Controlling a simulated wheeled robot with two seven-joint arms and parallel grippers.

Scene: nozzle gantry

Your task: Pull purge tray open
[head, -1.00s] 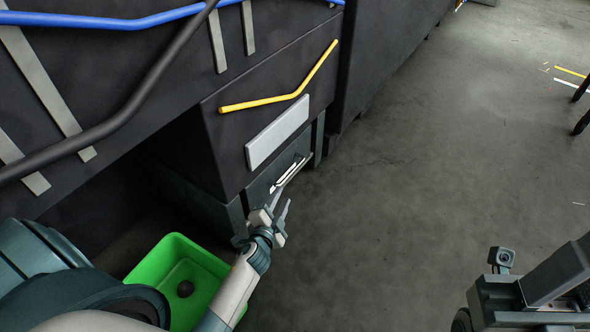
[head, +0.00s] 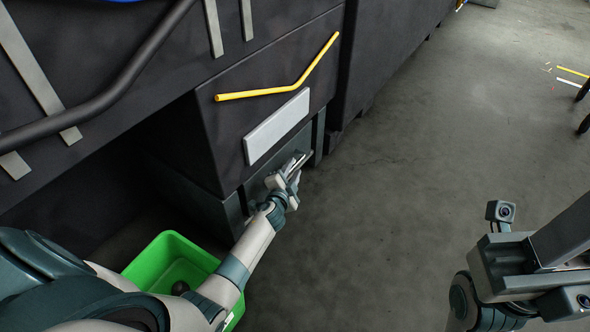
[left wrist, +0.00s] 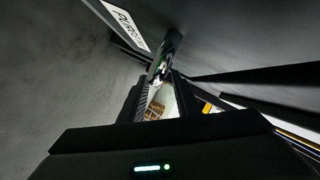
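The purge tray (head: 259,187) is a dark grey-green drawer front low under the black machine body. Its pale bar handle (head: 303,158) runs along the front and shows dark and shiny in the left wrist view (left wrist: 166,52). My left gripper (head: 292,168) is at the handle. In the left wrist view its two fingers (left wrist: 160,82) stand apart, with the handle at their tips, partly between them. Whether they touch it I cannot tell. My right gripper's dark housing (head: 545,255) is at the lower right; its fingers are not clear.
A light plate (head: 276,127) sits above the tray; a white label with partly readable lettering (left wrist: 126,22) shows in the left wrist view. A yellow bent bar (head: 270,94) is higher up. A green bin (head: 150,262) holding a dark round thing stands left of my forearm.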

